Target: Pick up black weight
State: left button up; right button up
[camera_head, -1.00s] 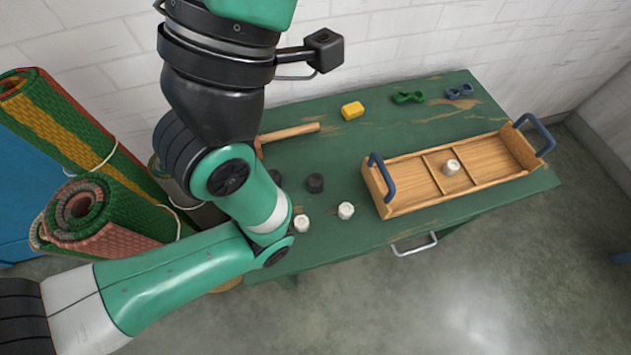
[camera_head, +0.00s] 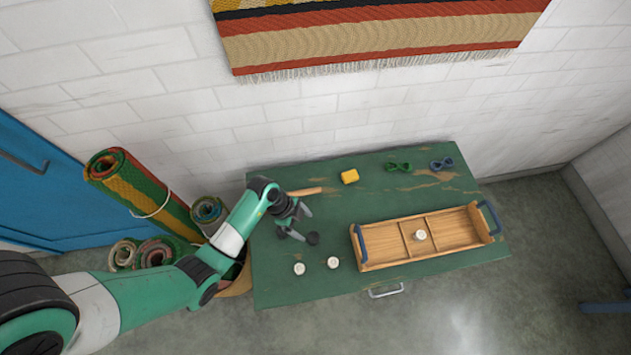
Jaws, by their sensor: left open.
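A black weight (camera_head: 313,239) lies on the green table, just beside the lower finger of my left gripper (camera_head: 304,224). The gripper is open over the left part of the table, with nothing seen between its fingers. I cannot tell whether the lower finger touches the weight. A second black weight is not clearly visible; the gripper and arm may cover it. My right gripper is not in view.
Two white weights (camera_head: 333,262) stand near the table's front edge. A wooden tray (camera_head: 384,241) with blue handles holds a third white one. A hammer (camera_head: 305,191), a yellow block (camera_head: 349,176) and green and blue pieces (camera_head: 399,166) lie behind. Rolled rugs (camera_head: 150,190) stand left.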

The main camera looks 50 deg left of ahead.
aim_at(313, 237)
pick_arm(q)
jog(key=shift+n, duration=0.3)
jog(key=f+b, duration=0.2)
jog(key=d+f+b, duration=0.1)
jog(key=f, duration=0.1)
jog(key=shift+s, duration=0.3)
jog(key=shift+w+d, duration=0.1)
jog(key=b+x, duration=0.2)
jog(key=x, duration=0.1)
jog(key=b+x, duration=0.1)
jog(key=x, duration=0.1)
jog(key=shift+w+d, duration=0.15)
jog(key=shift+d, duration=0.2)
jog(key=shift+r, duration=0.1)
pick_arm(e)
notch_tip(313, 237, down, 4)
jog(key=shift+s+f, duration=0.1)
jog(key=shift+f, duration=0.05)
pick_arm(q)
grip_shut()
